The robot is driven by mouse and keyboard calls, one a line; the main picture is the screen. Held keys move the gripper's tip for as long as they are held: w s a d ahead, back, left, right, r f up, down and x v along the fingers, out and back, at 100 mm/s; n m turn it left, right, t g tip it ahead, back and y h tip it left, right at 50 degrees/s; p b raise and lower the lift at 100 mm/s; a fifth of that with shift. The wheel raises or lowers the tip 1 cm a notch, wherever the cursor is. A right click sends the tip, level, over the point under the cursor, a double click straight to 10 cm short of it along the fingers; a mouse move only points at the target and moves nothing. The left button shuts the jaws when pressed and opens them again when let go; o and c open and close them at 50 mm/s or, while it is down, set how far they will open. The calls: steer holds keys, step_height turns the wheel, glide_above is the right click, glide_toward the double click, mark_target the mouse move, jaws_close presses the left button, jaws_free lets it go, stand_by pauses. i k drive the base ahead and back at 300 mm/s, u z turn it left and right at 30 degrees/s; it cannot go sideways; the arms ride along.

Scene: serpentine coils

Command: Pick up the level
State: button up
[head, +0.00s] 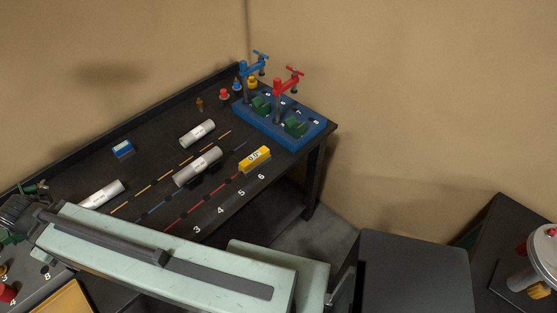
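The level is a small yellow block (255,158) with a white display reading about 0.0. It lies on the dark workbench (222,213) near its front edge, close to the painted number 6. Its top and front face show, and nothing covers it. A pale green arm link of mine crosses the lower left, nearer the camera than the bench. I cannot make out my gripper's fingers in this view. No gripper shows at the level.
White cylinders (198,166) lie left of the level, among coloured lines. A blue base (279,125) with blue and red clamps stands behind it. A small blue box (123,149) sits farther left. A dark panel (412,270) and round-topped equipment (541,250) are at right.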

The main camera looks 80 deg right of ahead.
mark_target(256, 160)
steer(key=z, duration=2.2)
